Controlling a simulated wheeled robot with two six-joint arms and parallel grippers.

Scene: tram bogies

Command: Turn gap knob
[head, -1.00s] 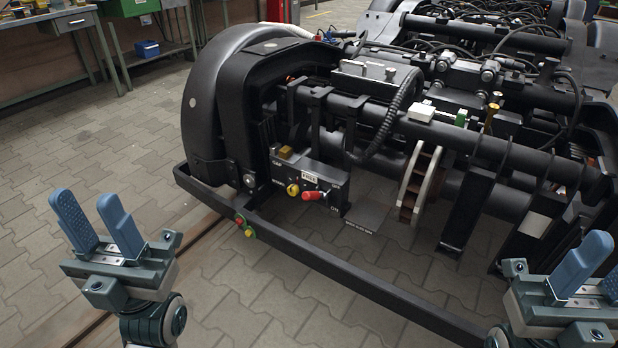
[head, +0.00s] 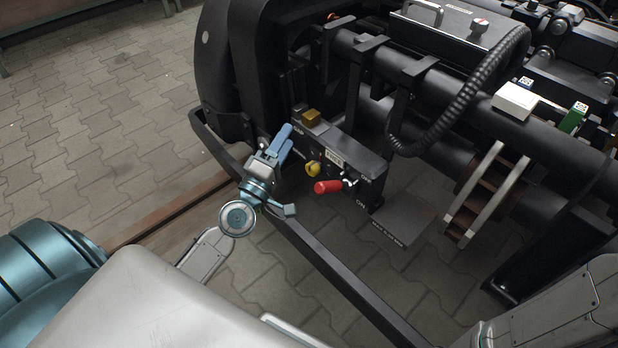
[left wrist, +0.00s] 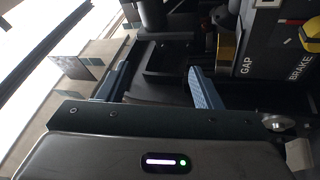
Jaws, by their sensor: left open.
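The gap knob (head: 311,117) is a square brass-coloured knob on top of the left end of a black control box (head: 345,155). In the left wrist view its yellowish side (left wrist: 227,46) shows above the "GAP" label. My left gripper (head: 287,138) is just left of the box, with its blue fingers pointing towards it. In the left wrist view the fingers (left wrist: 158,70) stand apart, with nothing held between them. The knob is outside them, to the right of the right finger. My right gripper is out of view.
A yellow brake knob (head: 313,169) and a red handle (head: 328,187) stick out of the box front. A black frame bar (head: 330,270) runs below my left gripper. A black wheel guard (head: 222,75) stands behind left. Paved floor at left is free.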

